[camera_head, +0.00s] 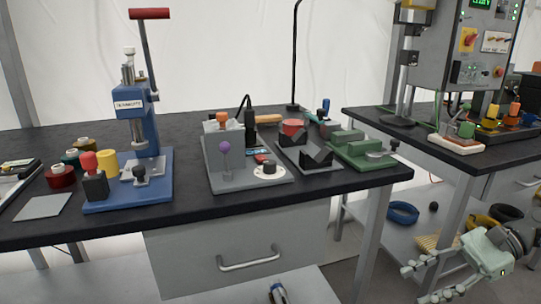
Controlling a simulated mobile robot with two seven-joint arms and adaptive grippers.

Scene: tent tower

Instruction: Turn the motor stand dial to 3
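The motor stand appears to be the grey unit (222,160) on the near black-topped table. It has an upright block, a purple ball knob (225,147) and an orange knob on top. A dial (269,168) with a dark knob on a round white scale sits at the front right of its base. The scale's numbers and the dial's setting are too small to read. My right gripper (417,283) is at the lower right, below table height and far from the dial. Its two pale green fingers are apart with nothing visible between them. My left gripper is not in view.
A blue press (132,148) with a red-handled lever stands left of the grey unit. A black fixture (308,155) and a green fixture (355,150) stand to its right. A drawer handle (249,261) sticks out below the tabletop. A second table (450,152) stands at right.

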